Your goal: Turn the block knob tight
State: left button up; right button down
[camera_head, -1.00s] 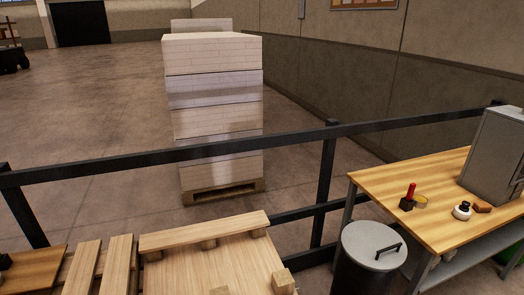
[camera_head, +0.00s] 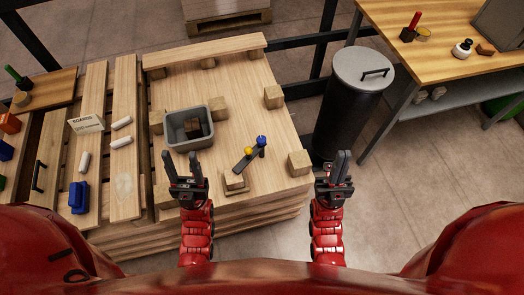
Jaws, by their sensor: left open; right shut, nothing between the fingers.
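A small wooden block (camera_head: 235,181) sits on the pallet boards in front of me. A dark flat bar (camera_head: 243,164) slants up from it to the right. A yellow knob (camera_head: 248,151) sits on the bar, and a blue knob (camera_head: 262,141) stands at its far end. I cannot tell how tight either knob is. My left gripper (camera_head: 182,157) is open and empty, left of the block and just in front of the grey bin. My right gripper (camera_head: 341,157) is shut and empty, right of the block, past the pallet's right edge. Neither gripper touches the knobs.
A grey bin (camera_head: 189,143) with a dark wooden piece inside stands on the pallet (camera_head: 225,85). Wooden cubes (camera_head: 273,96) stand around it. Slats at left hold a blue object (camera_head: 79,197) and white rolls. A lidded dark can (camera_head: 350,105), black rails and a workbench (camera_head: 440,35) lie right.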

aim_at(261, 140)
jog(key=j+z, duration=0.1)
jog(key=j, duration=0.55)
jog(key=k+j, duration=0.15)
jog(key=j, duration=0.5)
jog(key=z, duration=0.05)
